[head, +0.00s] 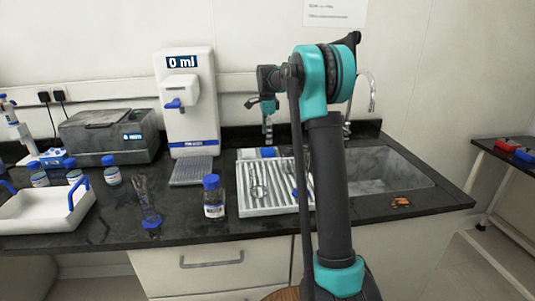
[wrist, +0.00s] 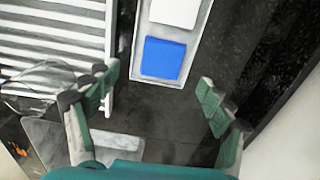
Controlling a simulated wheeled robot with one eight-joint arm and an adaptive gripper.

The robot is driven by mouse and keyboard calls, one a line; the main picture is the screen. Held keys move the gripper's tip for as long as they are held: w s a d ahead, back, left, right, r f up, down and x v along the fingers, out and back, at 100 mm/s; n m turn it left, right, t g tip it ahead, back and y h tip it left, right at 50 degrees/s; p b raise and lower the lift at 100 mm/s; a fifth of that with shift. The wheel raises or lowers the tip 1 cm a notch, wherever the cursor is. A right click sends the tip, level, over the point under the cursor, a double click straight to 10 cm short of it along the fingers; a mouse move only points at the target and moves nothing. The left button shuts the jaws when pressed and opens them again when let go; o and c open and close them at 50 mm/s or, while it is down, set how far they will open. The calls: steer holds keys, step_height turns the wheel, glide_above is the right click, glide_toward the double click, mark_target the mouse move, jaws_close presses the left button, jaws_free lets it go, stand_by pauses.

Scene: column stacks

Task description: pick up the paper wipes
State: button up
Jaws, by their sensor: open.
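A shallow tray (wrist: 184,87) in the wrist view holds a white block (wrist: 174,12) and a blue block (wrist: 164,58). The head view also shows a white piece (head: 247,154) and a blue piece (head: 268,152) behind the slatted rack. No label is readable, so I cannot tell which piece is the paper wipes. My gripper (head: 268,136) points down above the back of the counter, near the blue piece. In the wrist view my gripper (wrist: 157,80) is open and empty, with its fingers spread on either side of the blue block's near end.
The slatted white rack (head: 275,207) with glassware stands in front of my gripper. The sink (head: 390,177) and tap (head: 372,95) are to the right. A dispenser (head: 188,110) and a blue-capped bottle (head: 214,198) stand to the left. The wall is close behind.

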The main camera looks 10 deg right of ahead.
mark_target(268, 150)
steer(key=shift+w+d+f, duration=0.1)
steer(key=shift+f, duration=1.55)
steer(key=shift+w+d+f, duration=0.1)
steer(key=shift+f, duration=1.5)
steer(key=shift+c, duration=0.5)
steer(key=c, duration=0.7)
